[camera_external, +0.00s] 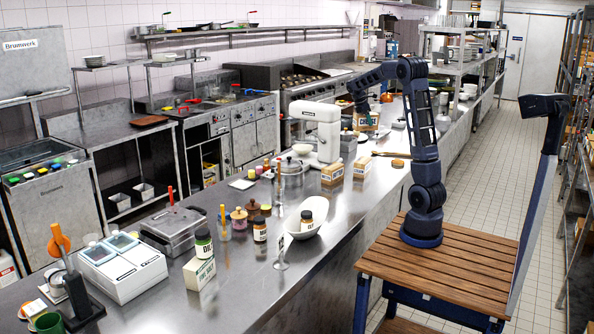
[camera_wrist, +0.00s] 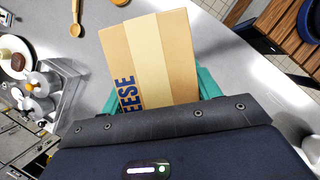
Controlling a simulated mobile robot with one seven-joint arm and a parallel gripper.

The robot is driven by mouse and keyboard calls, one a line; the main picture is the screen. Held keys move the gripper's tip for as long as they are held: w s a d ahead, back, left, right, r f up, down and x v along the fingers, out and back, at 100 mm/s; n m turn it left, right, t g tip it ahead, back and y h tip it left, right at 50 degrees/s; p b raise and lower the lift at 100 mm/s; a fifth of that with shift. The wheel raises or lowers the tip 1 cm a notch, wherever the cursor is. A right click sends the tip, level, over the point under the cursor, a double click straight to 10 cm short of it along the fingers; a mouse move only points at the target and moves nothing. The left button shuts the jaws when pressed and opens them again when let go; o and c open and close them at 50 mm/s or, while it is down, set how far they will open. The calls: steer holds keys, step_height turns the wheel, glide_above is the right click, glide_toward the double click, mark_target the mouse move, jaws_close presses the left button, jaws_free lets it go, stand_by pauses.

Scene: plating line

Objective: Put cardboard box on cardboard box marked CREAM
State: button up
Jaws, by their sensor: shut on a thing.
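A tan cardboard box (camera_external: 366,122) with dark lettering is under my gripper (camera_external: 361,106) in the external view. In the wrist view the cardboard box (camera_wrist: 157,55) shows a pale tape strip and blue letters ending in "EESE". The teal fingers of my gripper (camera_wrist: 157,92) lie on its two sides, shut on it. Whether its underside touches the counter cannot be told. Two small cardboard boxes stand side by side on the counter, a left one (camera_external: 332,173) and a right one (camera_external: 363,167). Their lettering is too small to read, so I cannot tell which is marked CREAM.
A white stand mixer (camera_external: 318,131) stands just left of my gripper. Jars, a white scoop-shaped dish (camera_external: 309,222) and a box under a green jar (camera_external: 199,273) fill the near counter. A wooden spoon (camera_wrist: 76,20) lies beside the held box. Some bare steel counter (camera_external: 352,206) is clear.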

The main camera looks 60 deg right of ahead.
step_height(320, 180, down, 18)
steer(key=shift+f, duration=0.1)
stand_by(0.5)
steer(key=o, duration=1.4)
steer(key=shift+a+f, duration=0.1)
steer(key=shift+f, duration=0.05)
